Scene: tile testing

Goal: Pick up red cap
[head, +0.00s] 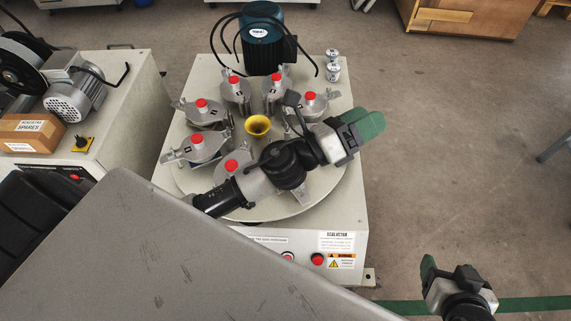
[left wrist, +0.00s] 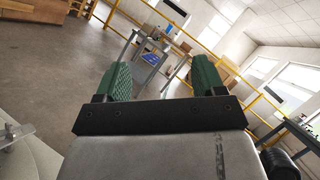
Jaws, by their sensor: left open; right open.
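Several red caps sit on top of metal jars standing in a ring on the round table of the machine; they include a back cap (head: 278,76), a left cap (head: 201,104), a right cap (head: 310,97) and a front cap (head: 231,166). My left gripper (head: 370,127) is over the right edge of the machine, pointing right, away from the caps. In the left wrist view its green fingers (left wrist: 163,78) are apart with nothing between them, and no cap shows there. My left arm hides part of the front right of the ring. My right gripper (head: 430,268) is at the bottom right, over the floor, with no cap near it.
A yellow funnel (head: 257,125) stands in the ring's middle. A dark teal motor (head: 262,38) with black cables rises behind. Two small cans (head: 333,65) stand at the machine's back right. A bench with a motor (head: 72,99) is on the left.

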